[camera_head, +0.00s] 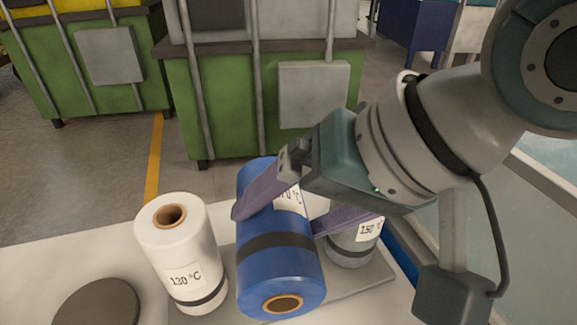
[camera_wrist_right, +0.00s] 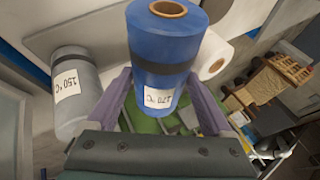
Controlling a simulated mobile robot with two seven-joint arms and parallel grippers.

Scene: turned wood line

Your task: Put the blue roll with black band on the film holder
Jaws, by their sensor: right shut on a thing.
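The blue roll with black band (camera_head: 276,264) is between the purple fingers of my right gripper (camera_head: 277,218), which is shut on it. The roll is tilted in the head view, with its brown core end toward the camera. It also shows in the right wrist view (camera_wrist_right: 165,38), with a label partly readable as a temperature. I cannot tell whether its lower end touches the table. A dark round disc (camera_head: 96,304) lies on the table at the lower left; I cannot tell whether it is the film holder. My left gripper is not in view.
A white roll (camera_head: 178,250) labelled 130 °C stands left of the blue roll, very close to it. A grey roll (camera_head: 350,249) labelled 150 °C stands behind right, partly hidden by my gripper. The pale table (camera_head: 60,262) is clear at left. Green bins (camera_head: 225,120) stand beyond.

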